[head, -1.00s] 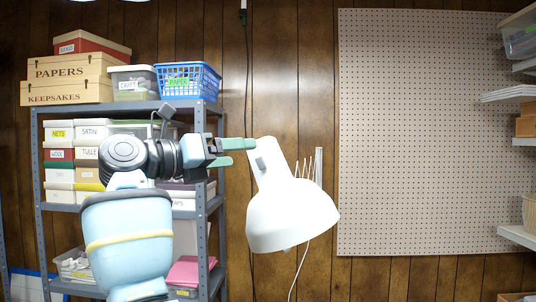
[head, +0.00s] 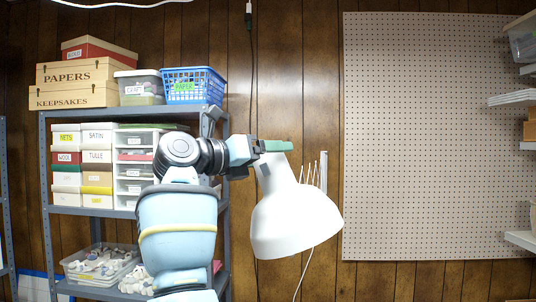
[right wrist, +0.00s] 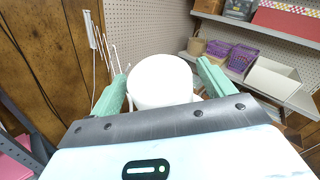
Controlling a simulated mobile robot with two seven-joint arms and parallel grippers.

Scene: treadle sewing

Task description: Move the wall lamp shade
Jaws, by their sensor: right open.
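The wall lamp shade (head: 293,219) is white, with a narrow neck at the top and a wide bell opening downward. It hangs tilted in front of the wood-panelled wall. My right gripper (head: 277,146) is at the upper end of the neck, its green fingers pointing right. In the right wrist view, the fingers of the right gripper (right wrist: 162,76) are open, one on each side of the white shade (right wrist: 160,80). I cannot tell whether either finger touches it. My left gripper is not in view.
A metal shelf unit (head: 135,112) with boxes and a blue basket (head: 193,86) stands at the left, behind my arm. A pegboard (head: 430,140) covers the wall to the right. Wall shelves (head: 512,99) are at the far right. A white cord hangs below the shade.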

